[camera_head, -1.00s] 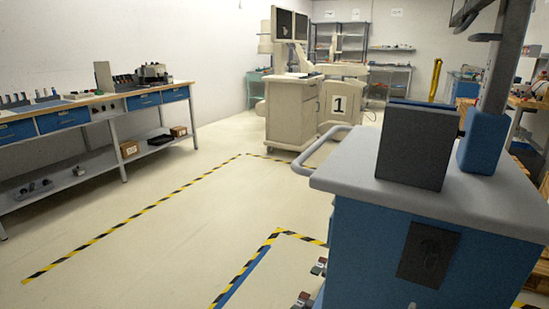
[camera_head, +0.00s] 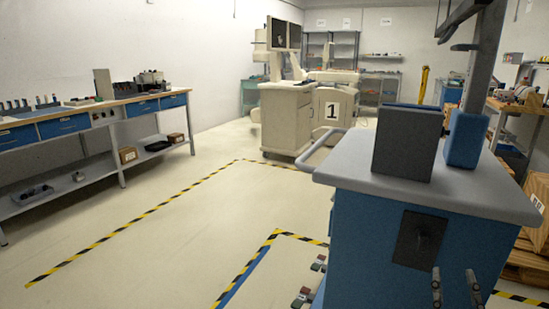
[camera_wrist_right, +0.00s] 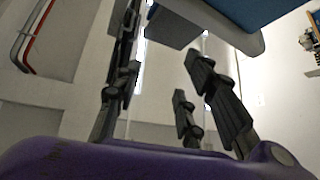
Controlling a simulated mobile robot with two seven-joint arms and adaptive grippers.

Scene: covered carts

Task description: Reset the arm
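My right gripper (camera_head: 455,291) shows at the bottom right of the head view, in front of the blue cart. Only the upper parts of its dark fingers are in the picture. In the right wrist view my right gripper (camera_wrist_right: 160,60) has its dark fingers spread apart, with nothing between them. Part of the blue and grey cart (camera_wrist_right: 240,25) is beyond the fingers there. My left gripper is not in the head view.
The blue cart (camera_head: 365,235) with a grey top stands close at right, bearing a dark panel (camera_head: 407,142) and a post. A workbench (camera_head: 75,125) runs along the left wall. A white cart marked 1 (camera_head: 287,120) stands farther back.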

